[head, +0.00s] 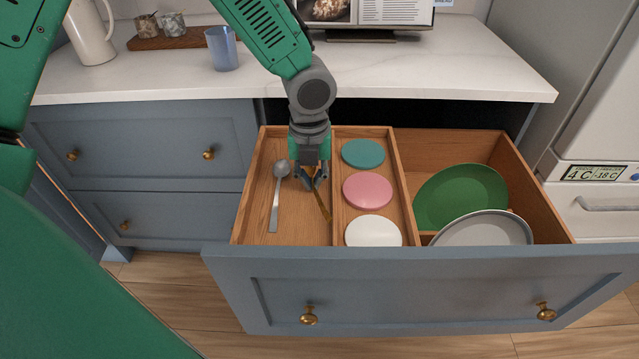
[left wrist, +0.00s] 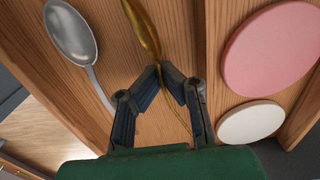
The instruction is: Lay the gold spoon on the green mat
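The gold spoon (head: 323,206) is in the left compartment of the open drawer, right of a silver spoon (head: 275,205). In the left wrist view the gold spoon (left wrist: 143,30) runs between my fingertips, its handle looking narrow, as if turned on edge. My left gripper (head: 312,184) is down in this compartment. Its fingertips (left wrist: 161,66) are close together on the gold spoon; any lift off the drawer floor is hard to judge. I cannot make out a green mat; a teal disc (head: 363,153) and a green plate (head: 462,198) show. My right gripper is out of view.
A pink disc (head: 368,190) and a white disc (head: 373,231) lie in the middle compartment. A grey plate (head: 485,230) is in the right one. Wooden dividers and the drawer front (head: 430,285) stand around. The white counter (head: 430,70) behind has clear room; a blue cup (head: 222,50) stands left.

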